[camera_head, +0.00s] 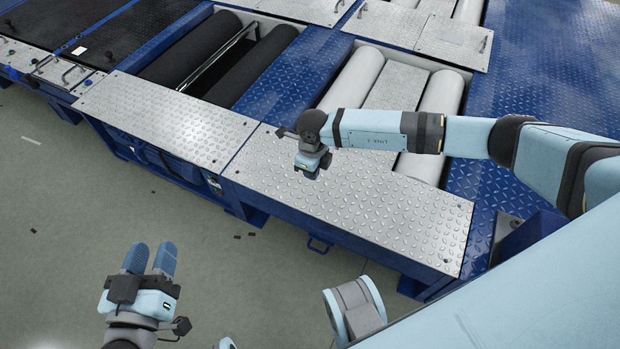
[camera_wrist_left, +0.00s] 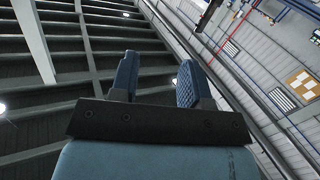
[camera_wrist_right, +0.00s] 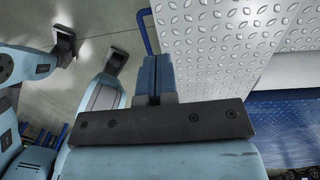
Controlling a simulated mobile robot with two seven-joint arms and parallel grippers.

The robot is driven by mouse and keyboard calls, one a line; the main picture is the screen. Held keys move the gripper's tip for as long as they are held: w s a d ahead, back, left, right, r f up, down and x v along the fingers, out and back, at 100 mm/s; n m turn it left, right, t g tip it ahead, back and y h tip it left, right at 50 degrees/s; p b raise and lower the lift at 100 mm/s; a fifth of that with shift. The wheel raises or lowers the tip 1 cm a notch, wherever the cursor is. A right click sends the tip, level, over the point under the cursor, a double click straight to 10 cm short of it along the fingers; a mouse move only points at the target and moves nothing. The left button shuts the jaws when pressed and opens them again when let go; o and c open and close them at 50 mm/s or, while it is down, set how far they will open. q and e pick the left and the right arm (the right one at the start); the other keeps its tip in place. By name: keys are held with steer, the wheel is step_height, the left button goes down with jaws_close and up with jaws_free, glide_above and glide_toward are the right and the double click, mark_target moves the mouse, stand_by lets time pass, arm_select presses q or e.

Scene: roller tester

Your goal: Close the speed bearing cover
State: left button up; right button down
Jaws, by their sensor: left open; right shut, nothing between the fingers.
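No part is marked as the speed bearing cover, so I cannot tell which plate it is. Bright diamond-plate covers lie flat on the blue roller tester: a left front plate (camera_head: 168,118), a right front plate (camera_head: 400,215) and a small hatch (camera_head: 455,40) with a handle at the back right. My right gripper (camera_head: 313,170) is above the right front plate, pointing down; contact is unclear. In the right wrist view its blue fingers (camera_wrist_right: 155,75) are shut and empty beside the plate (camera_wrist_right: 215,50). My left gripper (camera_head: 150,260) is open and empty, over the floor in front of the tester.
Dark rollers (camera_head: 200,45) sit in the left pit, and pale rollers (camera_head: 355,80) with a plate (camera_head: 397,85) between them in the right pit. A blue handle (camera_head: 319,245) sticks out of the front side. The green floor (camera_head: 70,215) in front is mostly clear.

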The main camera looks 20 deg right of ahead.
arm_select(q)
steer(key=f, duration=0.1)
steer(key=a+f+g+y+p, duration=0.1)
steer(key=f+g, duration=0.1)
steer(key=shift+s+a+f+p, duration=0.3)
steer(key=shift+s+f+p, duration=0.05)
steer(key=shift+f, duration=0.05)
arm_select(e)
steer(key=s+a+r, duration=0.3)
steer(key=s+a, duration=0.2)
steer(key=a, duration=0.1)
steer(key=shift+s+a+r, duration=0.15)
steer(key=shift+s+a, duration=0.15)
steer(key=shift+a, duration=0.05)
arm_select(q)
steer(key=shift+r, duration=0.1)
